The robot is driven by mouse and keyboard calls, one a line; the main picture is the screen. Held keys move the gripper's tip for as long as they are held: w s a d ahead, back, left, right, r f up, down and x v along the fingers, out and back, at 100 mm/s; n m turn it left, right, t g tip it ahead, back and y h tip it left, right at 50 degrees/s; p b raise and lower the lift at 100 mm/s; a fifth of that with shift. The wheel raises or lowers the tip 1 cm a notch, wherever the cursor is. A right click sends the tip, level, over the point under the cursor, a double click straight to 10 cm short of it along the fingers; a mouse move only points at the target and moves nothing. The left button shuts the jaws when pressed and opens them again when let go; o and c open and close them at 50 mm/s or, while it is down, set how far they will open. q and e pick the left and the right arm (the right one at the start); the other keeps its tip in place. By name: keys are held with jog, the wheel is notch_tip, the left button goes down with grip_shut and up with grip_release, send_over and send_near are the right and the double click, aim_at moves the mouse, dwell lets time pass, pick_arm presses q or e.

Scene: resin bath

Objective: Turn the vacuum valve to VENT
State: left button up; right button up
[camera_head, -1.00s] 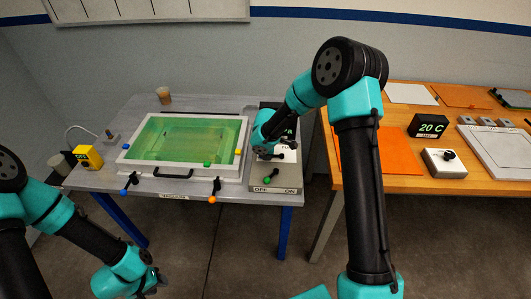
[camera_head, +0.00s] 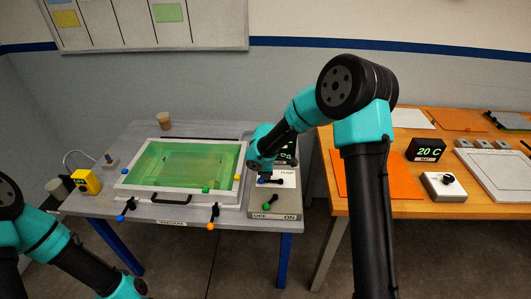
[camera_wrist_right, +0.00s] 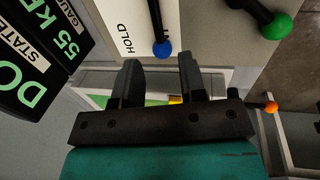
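The vacuum valve is a black lever with a blue ball end on a white plate (camera_head: 288,171), on the grey control panel (camera_head: 258,214) right of the bath. In the right wrist view the blue ball (camera_wrist_right: 162,49) lies just beyond and between my right fingertips, and the lever runs up out of frame. A HOLD label (camera_wrist_right: 123,38) is left of the lever. A VENT label is not readable. My right gripper (camera_wrist_right: 160,75) is open over the lever end; in the head view its wrist partly hides it. My left arm is at the lower left, its gripper outside the picture.
A green-knobbed OFF/ON lever (camera_head: 270,202) sits in front of the valve. The green resin bath (camera_head: 185,165) is left. An orange table (camera_head: 410,211) is right.

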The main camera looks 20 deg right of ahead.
notch_tip(320, 180, up, 12)
jog(key=s+a, duration=0.1)
jog(key=s, duration=0.1)
jog(key=shift+s, duration=0.1)
dwell(0.4)
